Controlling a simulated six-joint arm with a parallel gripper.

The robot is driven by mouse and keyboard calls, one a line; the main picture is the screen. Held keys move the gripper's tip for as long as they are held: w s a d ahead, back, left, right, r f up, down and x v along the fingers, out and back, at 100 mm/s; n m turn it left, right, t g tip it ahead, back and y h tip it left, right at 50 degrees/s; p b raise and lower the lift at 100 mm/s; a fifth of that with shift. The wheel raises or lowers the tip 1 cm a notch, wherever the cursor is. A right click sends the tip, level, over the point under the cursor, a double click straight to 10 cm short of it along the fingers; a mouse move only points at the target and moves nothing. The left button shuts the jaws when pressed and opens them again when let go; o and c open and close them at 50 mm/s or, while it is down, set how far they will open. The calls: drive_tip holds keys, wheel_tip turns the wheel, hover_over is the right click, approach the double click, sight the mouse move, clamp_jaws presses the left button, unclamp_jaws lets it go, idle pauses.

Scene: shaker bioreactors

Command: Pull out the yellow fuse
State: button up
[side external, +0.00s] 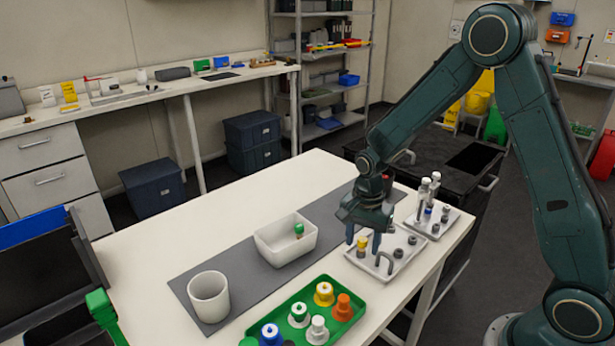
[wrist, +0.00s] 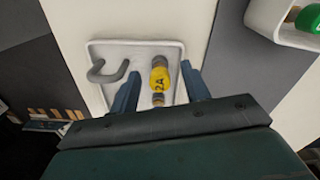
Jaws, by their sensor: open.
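The yellow fuse (side external: 362,245) stands upright at the near-left part of a small white tray (side external: 408,258). In the wrist view the fuse (wrist: 160,80) shows a yellow band with dark lettering and a metal-coloured end. My gripper (side external: 363,238) is open, pointing down over the tray. In the wrist view its two fingers (wrist: 161,90) lie on either side of the fuse, with a gap to each side. I cannot tell exactly how deep the fingertips reach along it.
A grey hook (side external: 384,262) stands on the same tray, close to a finger. Dark studs are farther back. A second white tray (side external: 440,233) holds vials. A white bin (side external: 265,247) with a green-topped piece, a white cup (side external: 208,298) and a green tray (side external: 345,327) of coloured caps stand nearby.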

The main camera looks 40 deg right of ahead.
sight(363, 239)
drive_tip(key=shift+c, duration=0.2)
clamp_jaws()
drive_tip(key=shift+r, duration=1.45)
idle(0.9)
drive_tip(key=shift+r, duration=1.35)
